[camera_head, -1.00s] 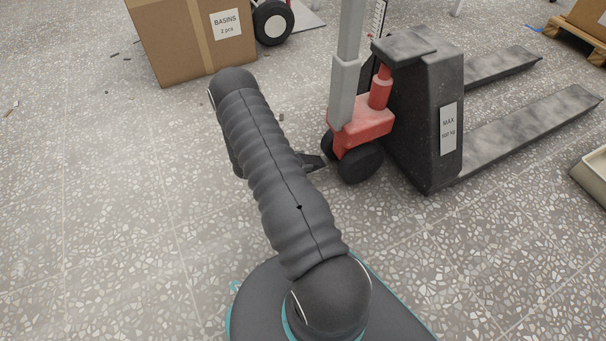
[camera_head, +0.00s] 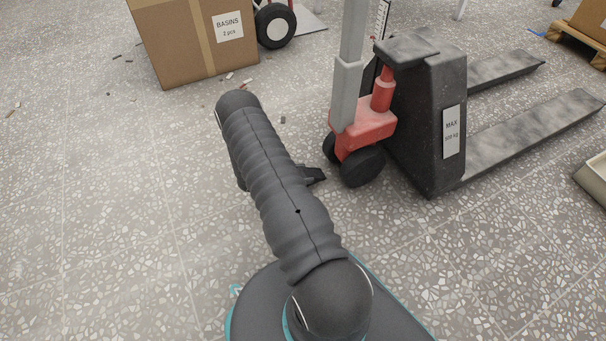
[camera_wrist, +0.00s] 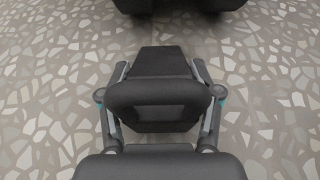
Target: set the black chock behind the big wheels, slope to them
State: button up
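The black chock (camera_wrist: 157,62) is between the two fingers of my gripper (camera_wrist: 158,70) in the wrist view. The fingers lie along its sides, and the gripper is shut on it. Its narrowing far end points towards the big wheels (camera_wrist: 180,5) at the top edge, with a strip of floor between. In the head view the chock (camera_head: 315,175) shows partly past my arm, just left of the pallet truck's black big wheels (camera_head: 362,166). My arm hides the gripper there. I cannot tell whether the chock touches the floor.
The pallet truck (camera_head: 425,120) has a red pump base, a grey handle column and forks reaching right. A cardboard box (camera_head: 190,45) and a black-tyred trolley wheel (camera_head: 275,26) stand at the back. Small debris lies near the box.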

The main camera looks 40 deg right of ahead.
jog(key=o, duration=0.3)
jog(key=shift+r, duration=0.1)
